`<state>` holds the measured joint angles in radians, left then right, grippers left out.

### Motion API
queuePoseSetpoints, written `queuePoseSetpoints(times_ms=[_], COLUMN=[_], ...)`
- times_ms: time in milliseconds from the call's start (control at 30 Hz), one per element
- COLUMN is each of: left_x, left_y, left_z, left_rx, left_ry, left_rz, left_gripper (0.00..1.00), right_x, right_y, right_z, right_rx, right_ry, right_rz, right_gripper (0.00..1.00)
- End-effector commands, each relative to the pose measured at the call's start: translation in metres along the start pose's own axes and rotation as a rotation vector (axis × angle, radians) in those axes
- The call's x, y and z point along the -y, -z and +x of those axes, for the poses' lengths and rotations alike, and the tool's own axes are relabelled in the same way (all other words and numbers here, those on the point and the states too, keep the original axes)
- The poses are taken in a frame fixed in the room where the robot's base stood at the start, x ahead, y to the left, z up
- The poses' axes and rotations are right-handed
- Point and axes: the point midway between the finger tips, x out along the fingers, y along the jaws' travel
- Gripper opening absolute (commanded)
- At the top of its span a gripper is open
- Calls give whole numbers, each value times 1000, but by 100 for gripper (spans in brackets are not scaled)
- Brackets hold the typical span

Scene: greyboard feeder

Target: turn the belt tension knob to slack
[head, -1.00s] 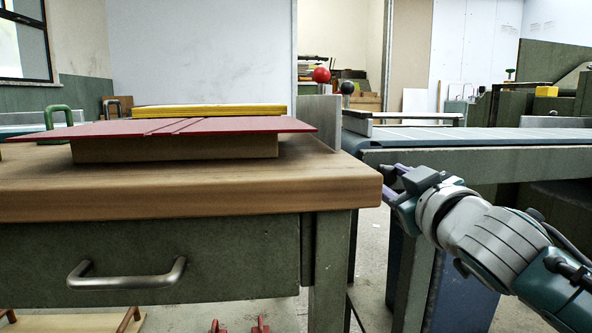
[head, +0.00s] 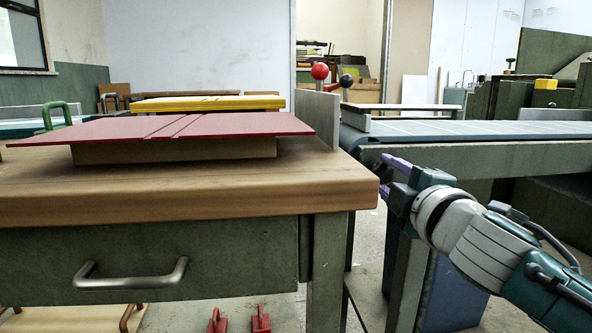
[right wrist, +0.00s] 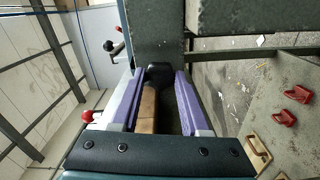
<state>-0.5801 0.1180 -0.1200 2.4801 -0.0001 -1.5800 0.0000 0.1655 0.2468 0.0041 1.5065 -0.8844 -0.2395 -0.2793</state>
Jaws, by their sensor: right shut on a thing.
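The belt tension knob (right wrist: 159,72) is a dark, rounded knob at the end of the conveyor frame, seen in the right wrist view. My right gripper (right wrist: 160,82) has its two purple fingers on either side of it and is shut on it. In the head view the right gripper (head: 389,176) is at the near end of the conveyor, just right of the bench corner. There the knob is hidden by the gripper. I cannot read the knob's setting. My left gripper is not in view.
The wooden bench (head: 200,200) with a red board (head: 230,124) on a block stands left of the gripper. The conveyor (head: 470,152) runs to the right behind it. A red ball knob (head: 320,71) and a black ball knob (head: 346,80) rise behind the bench's upright plate.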

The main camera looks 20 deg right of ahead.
Motion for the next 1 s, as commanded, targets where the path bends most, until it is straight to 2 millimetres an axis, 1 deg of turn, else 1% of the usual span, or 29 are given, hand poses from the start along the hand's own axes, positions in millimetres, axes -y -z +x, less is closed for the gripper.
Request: queuePoseSetpoints(times_ms=[200, 500, 733, 1000], left_x=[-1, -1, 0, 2], left_y=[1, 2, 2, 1], left_z=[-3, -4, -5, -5], left_rx=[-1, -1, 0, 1], left_ry=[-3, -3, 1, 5], left_rz=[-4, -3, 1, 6], left_gripper=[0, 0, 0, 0], right_x=[-1, 0, 0, 0], right_y=[0, 0, 0, 0], right_z=[0, 0, 0, 0], right_rx=[-1, 0, -1, -1], right_ry=[-1, 0, 0, 0], right_rz=[-186, -368, -435, -455], right_gripper=[0, 0, 0, 0])
